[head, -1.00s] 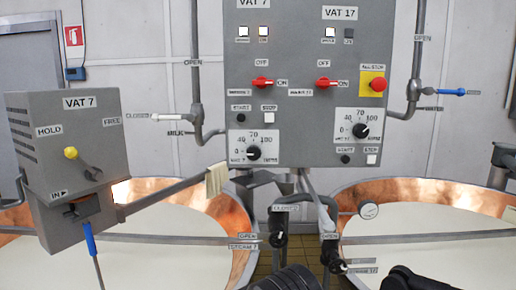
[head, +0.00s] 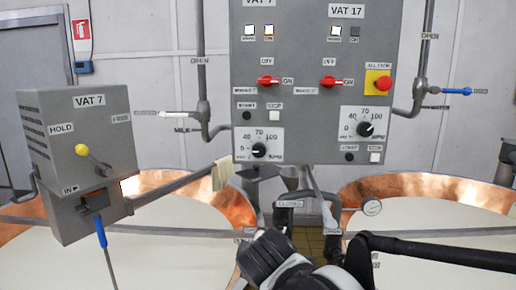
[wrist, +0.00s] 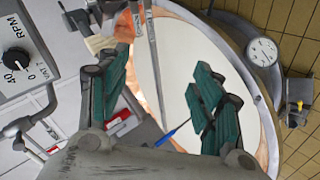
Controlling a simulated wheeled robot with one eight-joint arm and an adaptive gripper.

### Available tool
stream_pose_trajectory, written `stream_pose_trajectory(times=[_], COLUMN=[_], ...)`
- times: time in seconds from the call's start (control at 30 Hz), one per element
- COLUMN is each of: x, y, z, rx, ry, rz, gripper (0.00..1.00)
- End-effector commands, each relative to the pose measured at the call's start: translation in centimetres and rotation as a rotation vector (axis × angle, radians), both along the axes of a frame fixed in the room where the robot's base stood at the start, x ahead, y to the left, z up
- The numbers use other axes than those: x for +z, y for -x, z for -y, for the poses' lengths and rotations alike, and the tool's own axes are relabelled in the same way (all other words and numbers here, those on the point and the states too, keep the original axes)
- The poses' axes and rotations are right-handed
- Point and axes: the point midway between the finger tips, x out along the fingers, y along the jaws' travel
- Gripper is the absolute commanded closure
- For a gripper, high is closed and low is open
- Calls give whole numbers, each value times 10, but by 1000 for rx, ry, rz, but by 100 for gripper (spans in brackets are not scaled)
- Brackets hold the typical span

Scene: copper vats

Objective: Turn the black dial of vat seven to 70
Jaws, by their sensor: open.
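The black dial of vat seven (head: 259,150) sits on a white plate marked 0, 40, 70 and 100, low on the left of the grey panel (head: 297,110). Its pointer looks turned to the left, toward the low end, but is too small to read exactly. In the wrist view a black dial (wrist: 15,60) with 0, 40 and RPM shows at the left edge, partly cut off; it looks like vat seven's. My gripper (wrist: 158,70) is open and empty, its green-padded fingers wide apart, clear of the dial. In the head view my dark arm rises below the panel.
The vat 17 dial (head: 366,129), red switches (head: 268,82) and the red all-stop button (head: 383,83) are on the same panel. A grey vat 7 box (head: 95,150) stands left. Pipes (head: 284,200) and copper vats (head: 430,190) lie below the panel.

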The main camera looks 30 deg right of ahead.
Motion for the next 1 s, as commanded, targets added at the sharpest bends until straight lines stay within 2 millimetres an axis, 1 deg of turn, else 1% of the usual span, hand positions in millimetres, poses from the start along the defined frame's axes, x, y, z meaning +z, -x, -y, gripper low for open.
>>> stream_pose_trajectory(times=[0.03, 0.1, 0.17, 0.2, 0.27, 0.3, 0.4, 0.5, 0.6, 0.7, 0.87, 1.0], x=[23, 47, 68, 81, 101, 113, 133, 139, 143, 146, 147, 146], y=[-17, -38, -56, -67, -84, -96, -118, -128, -135, -140, -146, -162], z=[16, 35, 48, 56, 64, 69, 76, 80, 83, 84, 88, 98], rx=[63, 155, 229, 279, 349, 392, 496, 570, 619, 647, 658, 658], ry=[165, 410, 622, 765, 978, 1118, 1451, 1683, 1843, 1934, 1974, 1971], rz=[-13, -47, -91, -125, -187, -233, -383, -531, -650, -721, -756, -755], gripper=[41, 41, 41, 41, 41, 41, 41, 41, 41, 41, 41, 41])
